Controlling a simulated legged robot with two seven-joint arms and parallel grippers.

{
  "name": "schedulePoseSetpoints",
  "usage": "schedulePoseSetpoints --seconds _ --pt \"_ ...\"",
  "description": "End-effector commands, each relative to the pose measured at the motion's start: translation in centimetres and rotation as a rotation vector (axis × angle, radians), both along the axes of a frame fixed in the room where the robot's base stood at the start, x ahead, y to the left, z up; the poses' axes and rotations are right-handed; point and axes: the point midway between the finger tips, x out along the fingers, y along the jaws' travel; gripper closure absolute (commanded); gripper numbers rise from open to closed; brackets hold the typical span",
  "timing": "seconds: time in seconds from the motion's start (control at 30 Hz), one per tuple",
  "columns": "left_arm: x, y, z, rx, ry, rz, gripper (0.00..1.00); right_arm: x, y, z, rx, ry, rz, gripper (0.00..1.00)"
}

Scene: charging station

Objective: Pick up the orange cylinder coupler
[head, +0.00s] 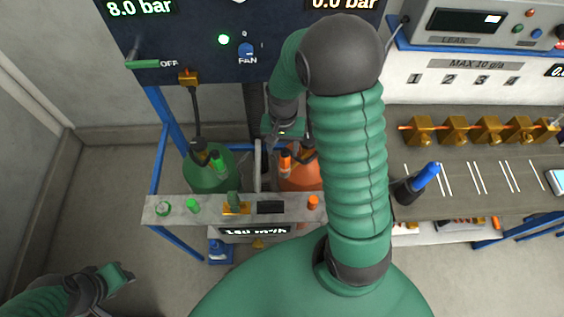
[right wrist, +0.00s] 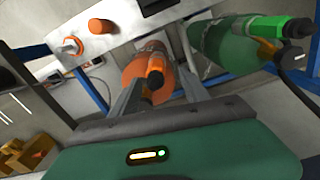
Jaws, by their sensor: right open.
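The orange cylinder coupler (head: 285,162) sits upright on top of the orange cylinder (head: 302,178), partly hidden by my right arm. In the right wrist view the orange coupler with a dark end (right wrist: 156,80) shows between my two finger tips, over the orange cylinder (right wrist: 138,70). My right gripper (head: 271,139) is open, above and slightly left of the coupler in the head view; its fingers also show in the right wrist view (right wrist: 161,82). I cannot tell whether they touch the coupler. My left gripper (head: 124,279) is low at the far left, away from the cylinders.
A grey ledge (head: 178,208) with knobs crosses in front, and a blue frame (head: 160,165) surrounds the cylinders. A workbench (head: 440,145) with brass fittings is at right.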

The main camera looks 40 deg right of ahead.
Motion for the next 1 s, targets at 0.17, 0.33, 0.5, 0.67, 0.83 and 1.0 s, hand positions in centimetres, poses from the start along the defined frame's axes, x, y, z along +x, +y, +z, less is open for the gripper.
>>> schedulePoseSetpoints --seconds 0.17,0.33,0.5,0.67,0.83,1.0 --pt "0.0 0.0 0.5 0.0 -0.001 -0.001 0.64 -0.2 -0.1 -2.8 0.0 0.004 -0.002 0.46" --pt "0.0 0.0 0.4 0.0 0.0 -0.001 0.64 0.0 0.2 -4.7 -0.004 0.0 0.0 0.46" --pt "0.0 0.0 0.4 0.0 0.0 -0.001 0.64 0.1 0.2 -4.8 -0.004 -0.001 0.001 0.46" --pt "0.0 0.0 0.4 0.0 0.0 0.0 0.64 0.0 0.0 -4.9 -0.002 -0.001 0.0 0.64" --pt "0.0 0.0 0.4 0.0 0.0 -0.001 0.64 0.0 -0.1 -4.9 -0.001 -0.001 0.0 0.86" --pt "0.0 0.0 0.4 0.0 0.0 -0.001 0.64 0.1 -0.1 -4.9 -0.003 -0.001 -0.001 1.0"
